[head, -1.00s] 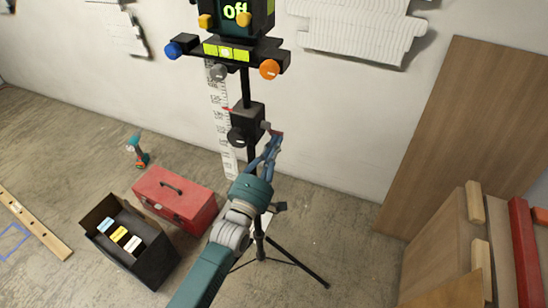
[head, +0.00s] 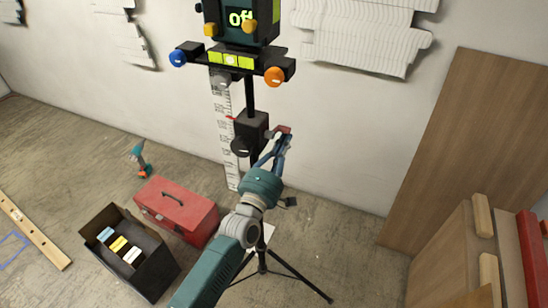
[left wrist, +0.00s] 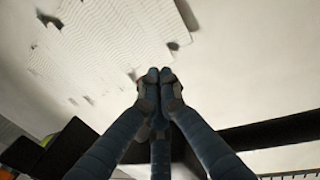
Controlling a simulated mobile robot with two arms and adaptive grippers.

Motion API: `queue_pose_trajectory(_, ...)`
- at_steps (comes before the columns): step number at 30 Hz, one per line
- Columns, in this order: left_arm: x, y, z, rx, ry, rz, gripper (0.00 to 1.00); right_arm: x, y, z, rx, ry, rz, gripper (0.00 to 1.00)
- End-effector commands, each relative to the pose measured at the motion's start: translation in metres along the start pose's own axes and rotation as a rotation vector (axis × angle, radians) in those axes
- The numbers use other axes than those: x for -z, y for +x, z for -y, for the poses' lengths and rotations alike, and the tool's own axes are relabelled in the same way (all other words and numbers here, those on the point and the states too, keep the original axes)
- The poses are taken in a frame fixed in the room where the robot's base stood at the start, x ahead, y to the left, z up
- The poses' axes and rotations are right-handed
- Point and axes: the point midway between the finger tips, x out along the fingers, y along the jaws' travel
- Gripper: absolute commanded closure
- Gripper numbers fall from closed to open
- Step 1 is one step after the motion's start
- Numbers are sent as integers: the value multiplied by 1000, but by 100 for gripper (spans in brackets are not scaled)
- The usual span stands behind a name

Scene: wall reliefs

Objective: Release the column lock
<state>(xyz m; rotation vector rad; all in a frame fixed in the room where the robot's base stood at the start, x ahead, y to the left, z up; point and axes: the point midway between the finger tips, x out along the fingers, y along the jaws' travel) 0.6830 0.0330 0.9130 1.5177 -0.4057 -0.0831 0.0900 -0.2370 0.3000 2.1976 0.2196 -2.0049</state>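The tripod column carries a black block (head: 251,125) with a dark round knob (head: 240,147) on its front left. My left gripper (head: 280,141) reaches up from below, its fingertips just right of the block. A small dark red piece (head: 284,129) shows at the fingertips; I cannot tell whether it is the column's lock part or whether they touch it. My right gripper is not in view.
A red toolbox (head: 177,207), a black box (head: 125,275) and a drill (head: 140,158) stand on the floor at left. Boards lean at right.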

Motion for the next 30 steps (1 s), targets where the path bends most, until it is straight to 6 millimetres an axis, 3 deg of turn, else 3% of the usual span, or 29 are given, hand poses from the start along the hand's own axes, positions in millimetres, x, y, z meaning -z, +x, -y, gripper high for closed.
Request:
queue_pose_trajectory(10,0,-12,1,2,1,0,100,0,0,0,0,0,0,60)
queue_pose_trajectory(21,0,-87,2,3,0,1,100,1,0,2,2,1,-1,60)
queue_pose_trajectory(30,0,-119,0,1,0,1,100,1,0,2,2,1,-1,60)
